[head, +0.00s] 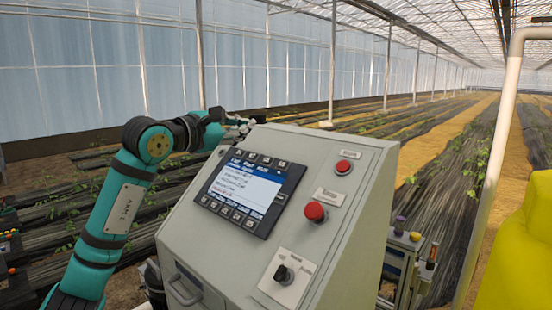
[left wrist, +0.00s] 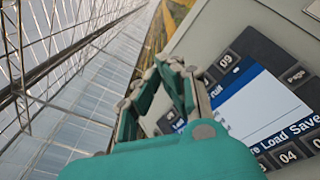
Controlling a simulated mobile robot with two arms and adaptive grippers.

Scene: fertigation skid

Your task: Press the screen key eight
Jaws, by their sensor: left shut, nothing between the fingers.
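The control screen (head: 247,187) is set in the sloped face of a grey cabinet, with rows of dark keys above and below it. In the left wrist view the screen (left wrist: 262,105) is partly cut off. Key 09 (left wrist: 226,63) and key 04 (left wrist: 287,156) can be read there. I cannot make out key eight; my gripper hides part of the key row. My left gripper (head: 246,124) is shut and empty, near the cabinet's upper left edge, beyond the top key row. It also shows in the left wrist view (left wrist: 172,66). Contact with a key is not visible. My right gripper is not in view.
The cabinet (head: 330,153) also carries a red mushroom button (head: 315,211), a smaller red button (head: 343,167) and a black rotary switch (head: 283,273). A white pipe (head: 497,150) and a yellow object (head: 520,250) stand at the right. Planting rows lie behind.

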